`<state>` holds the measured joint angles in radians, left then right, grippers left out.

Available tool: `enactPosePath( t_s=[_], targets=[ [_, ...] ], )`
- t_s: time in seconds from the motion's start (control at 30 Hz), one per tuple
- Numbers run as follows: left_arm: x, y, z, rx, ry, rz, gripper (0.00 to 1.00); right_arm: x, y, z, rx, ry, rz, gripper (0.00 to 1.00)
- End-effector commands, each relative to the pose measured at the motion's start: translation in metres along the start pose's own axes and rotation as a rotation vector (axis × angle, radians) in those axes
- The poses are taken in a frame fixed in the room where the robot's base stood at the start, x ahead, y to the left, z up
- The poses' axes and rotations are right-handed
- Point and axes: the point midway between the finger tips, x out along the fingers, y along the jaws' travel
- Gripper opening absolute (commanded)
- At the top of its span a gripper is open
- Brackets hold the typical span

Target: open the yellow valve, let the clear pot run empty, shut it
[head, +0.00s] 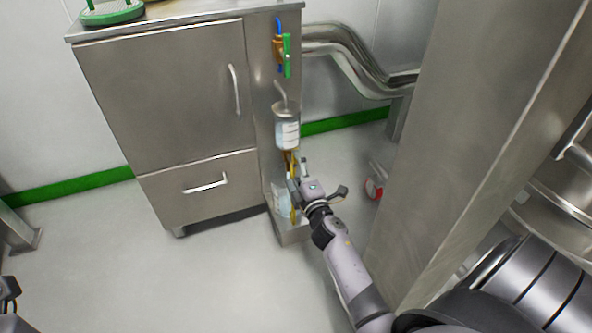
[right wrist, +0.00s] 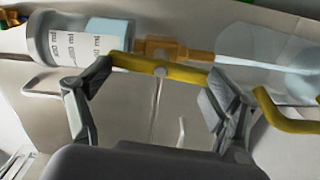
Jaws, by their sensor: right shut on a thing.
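The clear pot (head: 286,132) hangs on the side of the steel cabinet, with pale blue liquid in its lower part; it also shows in the right wrist view (right wrist: 80,42). Below it is the orange valve body (right wrist: 165,48) with its yellow handle (right wrist: 160,69), which lies roughly in line with the outlet. My right gripper (right wrist: 158,85) is shut on the yellow handle, one finger at each end; in the head view the gripper (head: 298,188) partly hides the valve. A clear vessel (head: 283,202) with a yellow handle (right wrist: 285,115) stands below. My left gripper (head: 8,292) is mostly cut off.
A green-handled valve (head: 287,56) sits above the pot on a blue pipe. The steel cabinet (head: 165,95) is left, a large steel column (head: 465,140) right. A red and white round thing (head: 374,188) is near the column. The floor at front left is clear.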

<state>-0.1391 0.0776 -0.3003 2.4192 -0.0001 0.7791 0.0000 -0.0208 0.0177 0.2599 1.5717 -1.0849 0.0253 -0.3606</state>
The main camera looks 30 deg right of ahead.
Motion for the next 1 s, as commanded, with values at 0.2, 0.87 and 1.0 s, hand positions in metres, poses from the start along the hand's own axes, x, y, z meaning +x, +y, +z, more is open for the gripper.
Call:
enactPosePath(
  t_s=[0.2, 0.87, 1.0],
  targets=[
    [-0.0003, 0.0002, -0.0002, 0.000, 0.001, 0.002, 0.40, 0.0033, 0.0057, -0.0023, -0.032, 0.005, 0.011, 0.55],
    [-0.0001, 0.0003, -0.0005, 0.000, 0.002, 0.003, 0.40, 0.0023, 0.0038, -0.0023, -0.033, 0.005, 0.008, 1.00],
    [-0.0001, 0.0003, -0.0006, 0.000, 0.002, 0.003, 0.40, 0.0017, 0.0027, -0.0017, -0.033, 0.003, 0.006, 1.00]
  ],
)
